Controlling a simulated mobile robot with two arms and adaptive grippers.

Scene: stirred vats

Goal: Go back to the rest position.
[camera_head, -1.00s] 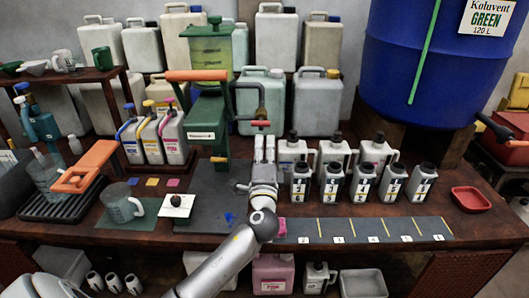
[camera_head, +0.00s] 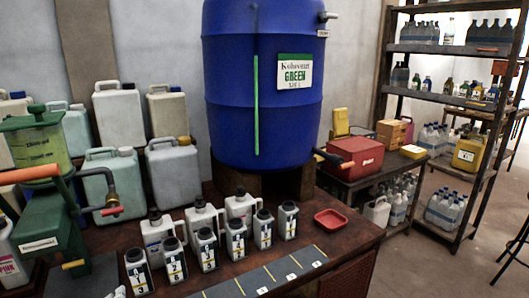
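A small pale shape (camera_head: 118,292) at the bottom edge, left of the small numbered bottles, looks like the tip of my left gripper. It is cut off by the frame, so its fingers and anything between them cannot be made out. My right gripper is not in view. The green dosing machine (camera_head: 50,205) with its orange lever and red-handled tap (camera_head: 110,211) stands at the left, and no gripper is seen at the tap.
Several numbered bottles (camera_head: 207,250) and white jugs (camera_head: 158,234) stand on the bench beside a marked grey strip (camera_head: 270,275). A red tray (camera_head: 331,219) lies near the corner. A blue vat (camera_head: 262,90) stands behind. Shelving (camera_head: 440,105) and open floor are at right.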

